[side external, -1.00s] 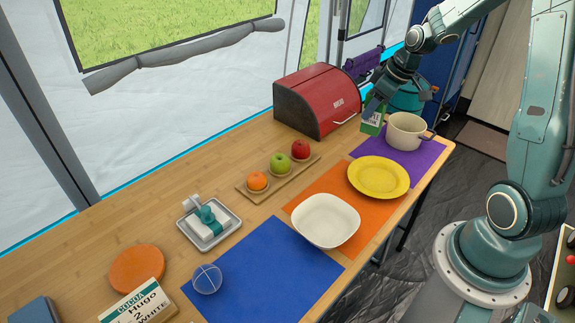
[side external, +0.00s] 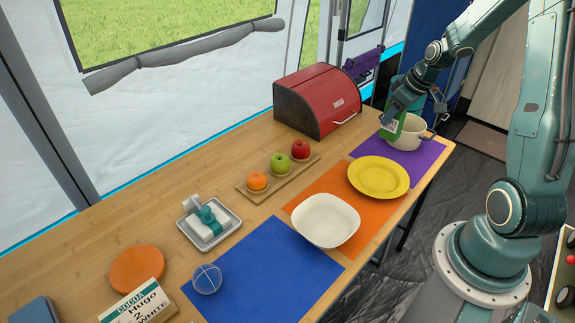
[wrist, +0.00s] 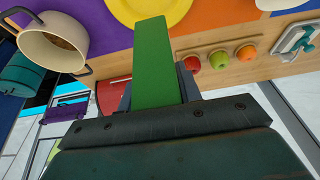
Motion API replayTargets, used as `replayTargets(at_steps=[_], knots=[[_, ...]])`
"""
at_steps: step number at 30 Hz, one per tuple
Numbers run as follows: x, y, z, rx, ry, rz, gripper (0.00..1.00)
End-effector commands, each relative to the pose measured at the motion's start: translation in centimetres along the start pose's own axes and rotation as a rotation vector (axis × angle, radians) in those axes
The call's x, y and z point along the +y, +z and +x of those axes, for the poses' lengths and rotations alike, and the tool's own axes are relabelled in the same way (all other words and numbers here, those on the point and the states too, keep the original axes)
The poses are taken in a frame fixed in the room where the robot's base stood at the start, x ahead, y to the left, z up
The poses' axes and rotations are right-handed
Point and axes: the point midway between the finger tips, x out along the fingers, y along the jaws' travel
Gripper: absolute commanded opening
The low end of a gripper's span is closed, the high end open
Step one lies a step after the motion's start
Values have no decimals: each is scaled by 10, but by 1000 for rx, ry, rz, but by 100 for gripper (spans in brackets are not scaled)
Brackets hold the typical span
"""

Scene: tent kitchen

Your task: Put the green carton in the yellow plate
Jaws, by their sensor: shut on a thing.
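The green carton (side external: 392,126) is held in my gripper (side external: 389,113), above the table beside the cream pot. In the wrist view the carton (wrist: 153,62) points away from my gripper (wrist: 155,96), with a finger on each side of it. The yellow plate (side external: 378,177) lies on the orange mat, nearer the camera than the carton, and looks empty. The plate also shows at the top of the wrist view (wrist: 150,8). The carton is apart from the plate. The gap under the carton is hard to judge.
The cream pot (side external: 408,133) stands on the purple mat (side external: 425,157), close to the carton. A red bread box (side external: 318,100) is to its left. A white bowl (side external: 325,220) sits beside the plate. Several fruits stand on a wooden board (side external: 253,194). A blue mat (side external: 262,275) is mostly clear.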

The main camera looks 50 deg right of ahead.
Motion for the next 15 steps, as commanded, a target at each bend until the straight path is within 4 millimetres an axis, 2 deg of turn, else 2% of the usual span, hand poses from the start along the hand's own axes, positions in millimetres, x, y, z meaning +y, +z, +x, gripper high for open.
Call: replayTargets(at_steps=[3, 15], knots=[[-1, 9, 20, -3, -4, 1, 6], [-1, 32, 78, -1, -3, 1, 6]])
